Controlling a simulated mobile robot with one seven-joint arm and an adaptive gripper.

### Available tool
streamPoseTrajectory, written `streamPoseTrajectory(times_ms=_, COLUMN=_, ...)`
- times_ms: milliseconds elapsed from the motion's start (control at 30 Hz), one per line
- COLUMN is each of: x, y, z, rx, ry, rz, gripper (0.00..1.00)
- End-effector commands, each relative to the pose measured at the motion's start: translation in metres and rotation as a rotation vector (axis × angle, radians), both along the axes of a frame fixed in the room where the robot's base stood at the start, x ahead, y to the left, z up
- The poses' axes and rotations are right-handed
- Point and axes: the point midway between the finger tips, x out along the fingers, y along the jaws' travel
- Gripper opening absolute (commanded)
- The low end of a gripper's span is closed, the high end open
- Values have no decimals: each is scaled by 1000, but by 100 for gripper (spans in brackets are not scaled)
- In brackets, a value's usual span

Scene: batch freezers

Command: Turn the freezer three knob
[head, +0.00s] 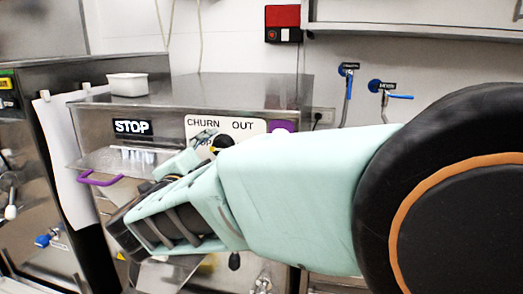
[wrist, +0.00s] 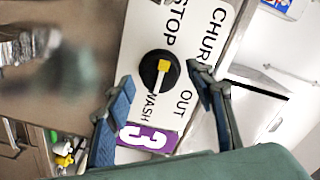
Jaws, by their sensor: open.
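In the wrist view, my gripper (wrist: 162,74) is open, with one blue-padded finger on each side of the knob and a visible gap to both. I cannot tell how deep the fingers reach. In the head view, the knob (head: 222,142) shows behind my gripper, partly hidden by my arm, on the freezer front.
The steel freezer (head: 245,88) carries a white tub (head: 128,84) on top. A STOP display (head: 132,127) and a purple handle (head: 100,179) are left of the plate. Another steel machine (head: 30,205) stands at left. Blue-handled taps (head: 390,91) are on the back wall.

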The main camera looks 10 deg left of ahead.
Motion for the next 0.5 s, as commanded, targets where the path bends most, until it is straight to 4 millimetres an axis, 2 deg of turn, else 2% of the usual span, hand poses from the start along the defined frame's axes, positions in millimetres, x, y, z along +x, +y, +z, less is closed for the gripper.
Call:
streamPoseTrajectory(times_ms=167, x=-21, y=3, z=1, rx=1, ry=0, rz=4, gripper=50)
streamPoseTrajectory(times_ms=500, x=-91, y=8, z=1, rx=0, ry=-1, rz=4, gripper=50)
